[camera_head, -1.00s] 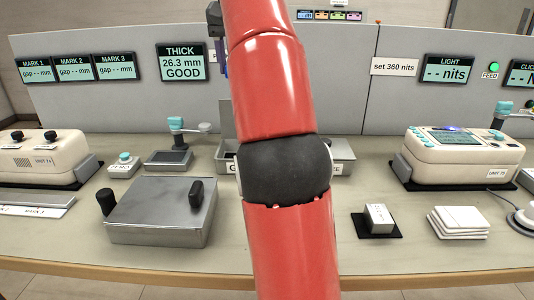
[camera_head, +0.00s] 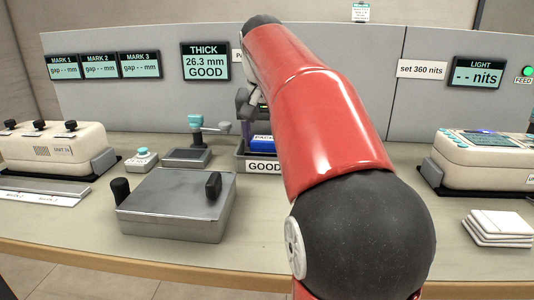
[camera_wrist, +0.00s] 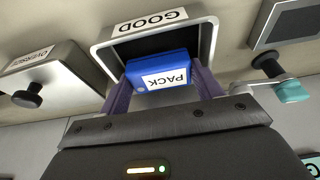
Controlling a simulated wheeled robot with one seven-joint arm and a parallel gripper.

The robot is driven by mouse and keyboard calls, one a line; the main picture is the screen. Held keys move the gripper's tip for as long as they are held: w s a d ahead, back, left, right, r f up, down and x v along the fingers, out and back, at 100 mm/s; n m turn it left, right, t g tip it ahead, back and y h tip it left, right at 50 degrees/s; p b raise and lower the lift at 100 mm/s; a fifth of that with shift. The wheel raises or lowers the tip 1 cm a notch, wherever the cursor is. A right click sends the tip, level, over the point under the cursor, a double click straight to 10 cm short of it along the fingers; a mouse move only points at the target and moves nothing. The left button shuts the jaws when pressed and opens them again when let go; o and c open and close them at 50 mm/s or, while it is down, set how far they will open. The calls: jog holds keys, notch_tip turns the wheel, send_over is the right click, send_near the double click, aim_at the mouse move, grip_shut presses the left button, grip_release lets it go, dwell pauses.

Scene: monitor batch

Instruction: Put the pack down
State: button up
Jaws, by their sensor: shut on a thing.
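The blue pack (camera_wrist: 157,74) with a white PACK label is between the two purple fingers of my gripper (camera_wrist: 165,90) in the wrist view. My gripper is shut on it. The pack is over the opening of the GOOD tray (camera_wrist: 104,58), whose dark inside shows beyond it. In the head view the pack (camera_head: 263,141) shows just above the front wall of the GOOD tray (camera_head: 243,163), partly hidden by my arm. I cannot tell whether the pack touches the tray floor.
A teal-topped lever stand (camera_head: 196,131) is left of the tray. A grey metal box (camera_head: 175,208) with black knobs stands in front. A box labelled OVERSIZE (camera_wrist: 45,78) is beside the tray in the wrist view. The THICK screen (camera_head: 205,62) reads 26.3 mm GOOD.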

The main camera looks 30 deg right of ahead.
aim_at(266, 141)
jog(key=shift+f, duration=1.5)
jog(key=shift+b, duration=0.3)
jog(key=shift+f, duration=0.15)
jog(key=o, duration=0.8)
jog(key=p+v, duration=0.3)
jog(key=v, duration=0.9)
jog(key=shift+d, duration=0.1)
